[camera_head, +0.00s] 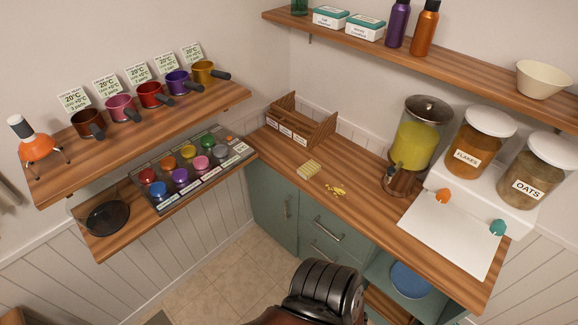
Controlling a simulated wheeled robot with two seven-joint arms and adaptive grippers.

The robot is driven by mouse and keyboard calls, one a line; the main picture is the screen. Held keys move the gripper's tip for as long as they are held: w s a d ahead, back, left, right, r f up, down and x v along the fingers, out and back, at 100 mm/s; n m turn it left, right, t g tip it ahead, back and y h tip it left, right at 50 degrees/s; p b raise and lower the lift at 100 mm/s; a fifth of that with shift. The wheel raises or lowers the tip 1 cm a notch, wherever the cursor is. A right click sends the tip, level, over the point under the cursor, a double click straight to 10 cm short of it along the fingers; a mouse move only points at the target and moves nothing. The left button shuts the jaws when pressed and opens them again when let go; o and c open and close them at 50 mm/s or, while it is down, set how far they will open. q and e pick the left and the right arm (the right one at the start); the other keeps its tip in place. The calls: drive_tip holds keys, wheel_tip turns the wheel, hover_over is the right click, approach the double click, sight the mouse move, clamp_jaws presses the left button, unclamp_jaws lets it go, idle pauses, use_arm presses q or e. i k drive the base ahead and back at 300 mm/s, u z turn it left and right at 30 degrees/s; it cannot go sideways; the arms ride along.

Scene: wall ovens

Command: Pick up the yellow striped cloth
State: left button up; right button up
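A small yellow-and-white striped cloth (309,170) lies folded on the wooden corner counter (375,204). It is in front of the wooden divided rack. Yellow crumbs or small pieces (337,189) lie on the counter just to its right and nearer the front edge. Nothing touches or covers the cloth.
A wooden divided rack (325,134) stands behind the cloth. A drink dispenser (420,132), jars labelled FLAKES (470,150) and OATS (535,180), and a white board (450,232) stand to the right. A wall shelf (400,52) hangs above. Counter around the cloth is mostly clear.

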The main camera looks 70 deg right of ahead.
sight(309, 169)
drive_tip(key=i, duration=0.3)
drive_tip(key=z, duration=0.85)
